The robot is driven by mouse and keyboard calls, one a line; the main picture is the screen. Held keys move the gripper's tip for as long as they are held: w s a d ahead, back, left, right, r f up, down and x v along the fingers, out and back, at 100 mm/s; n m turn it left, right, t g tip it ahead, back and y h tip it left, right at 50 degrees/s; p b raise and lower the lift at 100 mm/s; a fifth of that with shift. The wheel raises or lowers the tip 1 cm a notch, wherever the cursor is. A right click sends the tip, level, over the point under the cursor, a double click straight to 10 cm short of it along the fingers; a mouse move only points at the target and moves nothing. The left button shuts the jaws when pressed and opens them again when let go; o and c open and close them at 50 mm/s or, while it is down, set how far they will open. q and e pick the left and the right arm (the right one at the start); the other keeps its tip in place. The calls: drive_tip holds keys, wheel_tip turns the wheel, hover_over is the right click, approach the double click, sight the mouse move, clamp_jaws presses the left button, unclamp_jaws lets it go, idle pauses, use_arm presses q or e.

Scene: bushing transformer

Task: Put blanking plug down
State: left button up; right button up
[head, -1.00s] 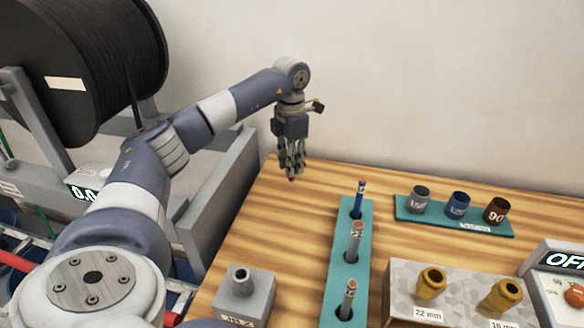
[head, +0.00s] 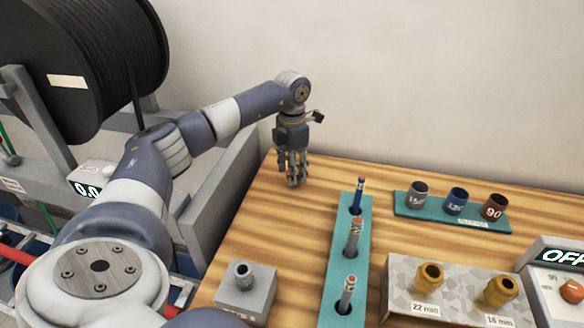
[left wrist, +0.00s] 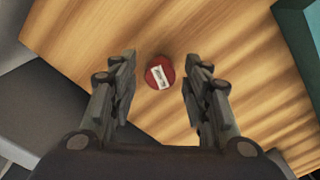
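The blanking plug (left wrist: 160,72) is a small round red piece with a white label. In the left wrist view it sits between my left fingertips on the wooden table, with a gap on each side. My left gripper (head: 293,182) points down at the table's far left corner in the head view. It is open in the left wrist view (left wrist: 160,78), its two fingers apart and clear of the plug. In the head view the fingers mostly hide the plug. My right gripper is not in view.
A teal rack (head: 330,300) with several upright tools stands right of the gripper. A second teal holder (head: 405,210) carries three cups. A grey block (head: 245,295) stands at the front left. A speckled stand (head: 400,285) holds brass fittings. Wood around the gripper is clear.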

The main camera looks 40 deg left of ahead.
use_arm(q)
drive_tip(key=shift+r, duration=0.1)
wheel_tip(320, 180, up, 12)
drive_tip(key=b, duration=0.2)
idle(0.4)
idle(0.5)
